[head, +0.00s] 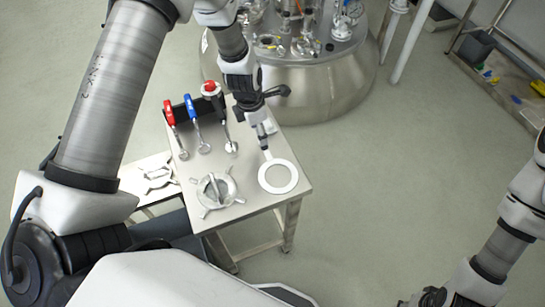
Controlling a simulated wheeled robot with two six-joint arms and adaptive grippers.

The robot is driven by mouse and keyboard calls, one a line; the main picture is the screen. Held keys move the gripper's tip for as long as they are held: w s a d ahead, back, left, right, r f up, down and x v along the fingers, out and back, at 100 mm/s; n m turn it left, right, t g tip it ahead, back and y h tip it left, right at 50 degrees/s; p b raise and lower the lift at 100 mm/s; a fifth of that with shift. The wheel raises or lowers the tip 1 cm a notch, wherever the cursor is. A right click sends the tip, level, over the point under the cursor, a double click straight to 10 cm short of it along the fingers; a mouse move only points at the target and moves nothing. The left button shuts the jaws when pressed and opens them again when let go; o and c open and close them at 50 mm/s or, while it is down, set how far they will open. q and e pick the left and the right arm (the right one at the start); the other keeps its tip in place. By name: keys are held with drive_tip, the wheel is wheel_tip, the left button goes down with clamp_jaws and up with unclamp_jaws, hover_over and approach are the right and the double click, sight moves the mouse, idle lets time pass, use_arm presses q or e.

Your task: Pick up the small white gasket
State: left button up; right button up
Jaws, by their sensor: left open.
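A flat white ring gasket (278,191) lies on the right front part of the metal table top (243,168). My left gripper (267,154) reaches down from the back and is open. Its fingertips are at the far rim of the ring in the picture. I cannot tell whether they touch it or hover just above. The ring's far edge is partly hidden by the fingertips. No other white ring shows.
A metal clamp-like part (216,191) lies left of the gasket. Red (169,112) and blue (191,107) handled tools stand behind.

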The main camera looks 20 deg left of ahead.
sight(273, 165)
use_arm(q)
drive_tip(key=f, duration=0.3)
drive_tip(key=w+f+b, duration=0.1)
drive_tip(key=f, duration=0.2)
drive_tip(key=shift+w+d, duration=0.15)
drive_tip(key=shift+w, duration=0.05)
drive_tip(key=shift+f, duration=0.45)
drive_tip(key=c, duration=1)
